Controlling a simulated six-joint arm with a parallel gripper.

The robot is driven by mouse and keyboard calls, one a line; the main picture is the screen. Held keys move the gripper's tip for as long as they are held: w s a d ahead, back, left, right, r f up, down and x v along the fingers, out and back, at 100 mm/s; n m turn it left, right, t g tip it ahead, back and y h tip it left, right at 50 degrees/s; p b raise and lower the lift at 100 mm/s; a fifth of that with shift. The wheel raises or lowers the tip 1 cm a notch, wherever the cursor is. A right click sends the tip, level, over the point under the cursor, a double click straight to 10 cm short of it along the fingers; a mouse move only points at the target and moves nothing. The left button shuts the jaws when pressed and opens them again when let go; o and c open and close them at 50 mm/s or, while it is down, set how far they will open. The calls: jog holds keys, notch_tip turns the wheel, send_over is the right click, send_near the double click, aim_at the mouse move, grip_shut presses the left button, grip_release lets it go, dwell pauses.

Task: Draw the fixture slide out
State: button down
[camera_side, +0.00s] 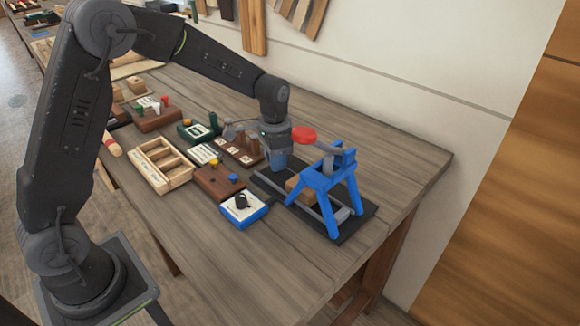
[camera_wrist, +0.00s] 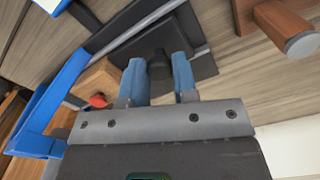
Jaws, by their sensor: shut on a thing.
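The blue fixture (camera_side: 330,190) stands on a dark base plate (camera_side: 359,216) near the right part of the bench. It also shows in the wrist view (camera_wrist: 45,110) at the left. A wooden block (camera_side: 296,186) sits between the grey rails, partly behind the blue frame; the wrist view shows it too (camera_wrist: 97,79). A red knob (camera_side: 305,133) tops the fixture's grey lever. My gripper (camera_wrist: 160,72) is shut on a black knob (camera_wrist: 159,64) at the slide's end, with a blue finger on each side. In the side view my gripper (camera_side: 277,160) hides that knob.
A blue and white box (camera_side: 244,210) with a black knob lies left of the fixture. Brown peg blocks (camera_side: 219,182) and a wooden tray (camera_side: 161,164) stand farther left. The bench front and right corner are clear. A wall runs behind.

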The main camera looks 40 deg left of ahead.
jog(key=a, duration=0.4)
jog(key=c, duration=0.9)
grip_release()
jog(key=shift+r, duration=0.1)
notch_tip(320, 180, up, 14)
jog(key=shift+f, duration=0.15)
jog(key=shift+d, duration=0.1)
